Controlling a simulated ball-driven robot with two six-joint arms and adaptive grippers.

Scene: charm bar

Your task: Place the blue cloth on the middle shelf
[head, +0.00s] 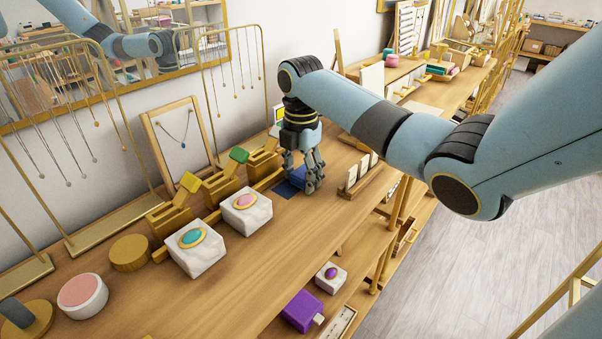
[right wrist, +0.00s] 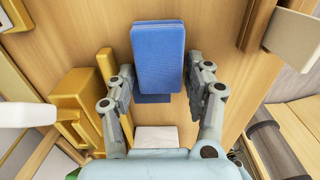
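The blue cloth (right wrist: 160,55) is a folded rectangular pad between the fingers of my right gripper (right wrist: 160,75) in the right wrist view. Both fingertips lie very close to its long sides; I cannot tell whether they press on it. In the head view the right gripper (head: 308,178) points down at the wooden counter, and part of the blue cloth (head: 297,173) shows beside its fingers. A flat dark blue patch (head: 286,189) lies on the counter there. A shelf (head: 284,329) shows below the counter's front edge. My left gripper is not in view.
White blocks with a teal gem (head: 195,252) and a pink gem (head: 246,212) stand left of the gripper. A slotted wooden card holder (head: 360,178) stands close on its right. A purple box (head: 302,311) and a small white block (head: 331,278) occupy the lower shelf.

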